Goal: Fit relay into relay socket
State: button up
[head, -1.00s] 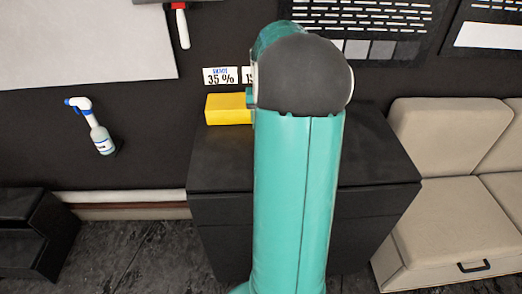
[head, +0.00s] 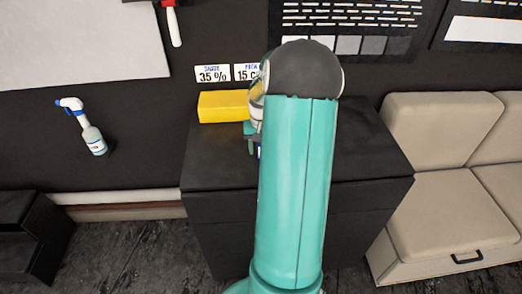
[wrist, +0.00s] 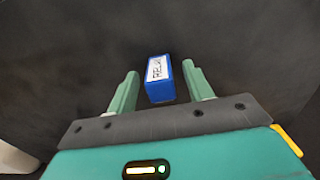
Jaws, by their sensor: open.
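The relay (wrist: 160,80) is a small blue block with a white label reading "RELAY". In the wrist view it lies on a dark surface between my gripper's two fingers and slightly past their tips, with a gap on each side. My gripper (wrist: 160,82) is open and holds nothing. In the head view my arm hides most of the gripper; a small bit of blue (head: 258,152) shows beside it over the black cabinet top. I cannot make out the relay socket in either view.
The black cabinet (head: 215,175) stands against the dark wall. A yellow block (head: 222,106) sits at its back left, and its edge shows in the wrist view (wrist: 288,140). A beige sofa (head: 440,130) is to the right. A spray bottle (head: 88,130) is at left.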

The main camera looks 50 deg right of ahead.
jog(key=shift+f, duration=0.6)
grip_shut()
jog(key=shift+r, duration=0.15)
jog(key=shift+r, duration=0.6)
jog(key=s+a+r, duration=0.9)
jog(key=a+r, duration=0.1)
jog(key=r, duration=0.1)
jog(key=shift+s+r, duration=0.3)
jog(key=shift+s, duration=0.05)
